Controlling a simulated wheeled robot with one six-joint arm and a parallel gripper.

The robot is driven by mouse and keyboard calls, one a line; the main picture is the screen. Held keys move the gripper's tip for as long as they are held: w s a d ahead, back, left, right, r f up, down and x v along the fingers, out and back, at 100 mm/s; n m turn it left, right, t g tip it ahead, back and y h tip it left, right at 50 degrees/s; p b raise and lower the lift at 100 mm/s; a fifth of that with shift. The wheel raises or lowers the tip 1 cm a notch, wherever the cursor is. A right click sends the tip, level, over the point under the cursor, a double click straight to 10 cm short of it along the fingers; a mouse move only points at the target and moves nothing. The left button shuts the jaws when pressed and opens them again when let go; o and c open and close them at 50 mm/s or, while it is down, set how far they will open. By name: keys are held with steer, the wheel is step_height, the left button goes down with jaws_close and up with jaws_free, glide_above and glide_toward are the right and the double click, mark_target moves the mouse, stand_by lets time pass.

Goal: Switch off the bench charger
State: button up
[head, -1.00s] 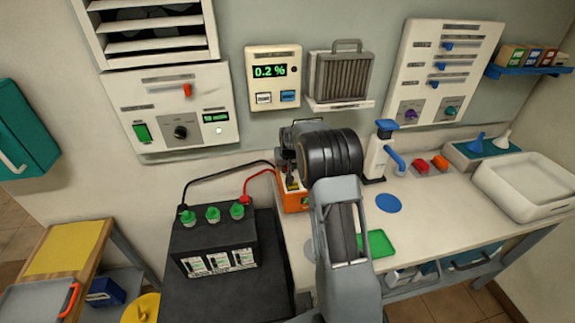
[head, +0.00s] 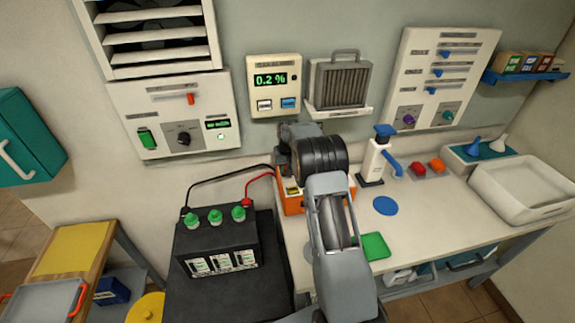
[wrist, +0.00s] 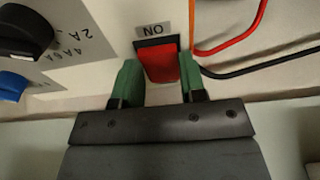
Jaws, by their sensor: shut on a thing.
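The bench charger (head: 291,205) is an orange box on the bench, mostly hidden behind my arm in the head view. In the wrist view its pale face carries a red rocker switch (wrist: 160,66) under a label reading "ON" upside down, beside a black knob (wrist: 24,32) and a blue knob (wrist: 12,86). My gripper (wrist: 160,85) has its green fingertips on either side of the red switch, shut on it. I cannot tell which way the rocker is tipped. In the head view my fingertips are hidden by my own arm.
A black battery (head: 215,240) stands left of the charger; a black and a red cable (head: 258,187) run between them. A pump bottle (head: 375,160), a blue disc (head: 386,205) and a green tray (head: 373,246) are to the right. A wall display (head: 273,85) reads 0.2 %.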

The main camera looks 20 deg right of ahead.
steer(key=o, duration=0.9)
steer(key=shift+r, duration=0.1)
steer(key=r+b, duration=0.1)
steer(key=r, duration=0.3)
steer(key=s+r+b, duration=0.1)
steer(key=r, duration=0.4)
steer(key=r+b, duration=0.1)
steer(key=r, duration=0.3)
steer(key=shift+s+a+r, duration=0.2)
steer(key=shift+s+r, duration=0.05)
steer(key=shift+s, duration=0.15)
